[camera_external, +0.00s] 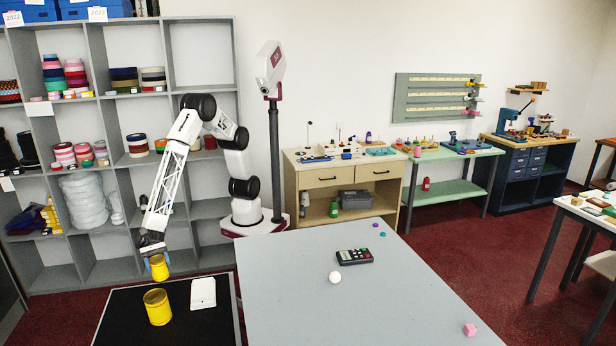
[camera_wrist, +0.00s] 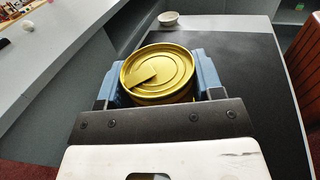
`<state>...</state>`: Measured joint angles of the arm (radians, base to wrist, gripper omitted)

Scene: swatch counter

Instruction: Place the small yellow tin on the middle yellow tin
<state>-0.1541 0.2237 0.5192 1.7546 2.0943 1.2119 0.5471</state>
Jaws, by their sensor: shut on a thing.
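The small yellow tin (camera_external: 159,269) is held in my gripper (camera_external: 156,258) above the dark counter top. In the wrist view the tin's round ridged lid (camera_wrist: 158,70) sits between the two blue fingers of my gripper (camera_wrist: 160,84), which are shut on its sides. A larger yellow tin (camera_external: 158,308), which I take as the middle yellow tin, stands upright on the dark surface. In the external view it is below the held tin, with a visible gap between them. I cannot make it out in the wrist view, where the held tin and gripper block the centre.
A white flat item (camera_external: 203,293) lies right of the larger tin on the dark surface (camera_external: 120,318). The grey table (camera_external: 290,300) holds a calculator (camera_external: 354,257), a white ball (camera_external: 335,277) and a pink cube (camera_external: 469,330). A small pale dish (camera_wrist: 168,18) shows in the wrist view.

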